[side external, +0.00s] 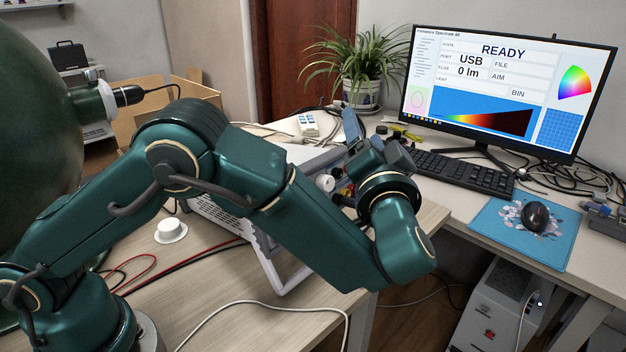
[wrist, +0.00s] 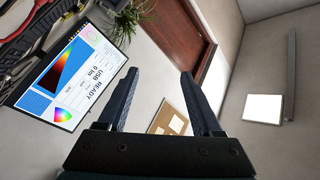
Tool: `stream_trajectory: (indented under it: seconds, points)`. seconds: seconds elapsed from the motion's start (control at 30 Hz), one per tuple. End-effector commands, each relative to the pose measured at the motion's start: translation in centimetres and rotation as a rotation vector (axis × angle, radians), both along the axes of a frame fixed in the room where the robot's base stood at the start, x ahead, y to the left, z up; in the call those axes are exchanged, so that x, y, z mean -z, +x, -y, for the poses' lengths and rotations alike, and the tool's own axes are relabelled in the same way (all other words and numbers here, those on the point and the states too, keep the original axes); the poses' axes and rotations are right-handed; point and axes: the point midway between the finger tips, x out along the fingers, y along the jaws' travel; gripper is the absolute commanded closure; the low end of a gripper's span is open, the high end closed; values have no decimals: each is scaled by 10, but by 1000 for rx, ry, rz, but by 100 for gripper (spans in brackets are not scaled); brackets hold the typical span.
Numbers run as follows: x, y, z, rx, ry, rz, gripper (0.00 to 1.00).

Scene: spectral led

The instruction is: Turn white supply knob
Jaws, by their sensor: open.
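The supply is a light grey box on the near table, largely hidden behind my arm; its slotted side (side external: 222,222) shows. A small white round knob (side external: 325,182) shows by its front, between my arm links. My gripper (side external: 372,140) is above and to the right of that knob, apart from it, in the side view. In the wrist view my gripper (wrist: 159,74) has its two dark fingers spread wide with nothing between them. The wrist view faces the wall and monitor, and the supply and knob are not visible there.
A monitor (side external: 500,90) reads READY and 0 lm. A keyboard (side external: 465,172) and mouse (side external: 537,215) are on the right desk. A large green sphere (side external: 35,130) stands left. A white round piece (side external: 170,230) and red and black cables (side external: 190,262) lie on the near table.

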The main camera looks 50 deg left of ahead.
Motion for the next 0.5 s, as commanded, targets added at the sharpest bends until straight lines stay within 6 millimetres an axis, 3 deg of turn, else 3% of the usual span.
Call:
stream_trajectory:
  seconds: [0.17, 0.3, 0.5]
  points:
    - [22, -41, -2, -216, 214, -85, 33]
    - [68, -39, -3, -208, 204, -82, 33]
    - [114, -39, -3, -207, 198, -76, 33]
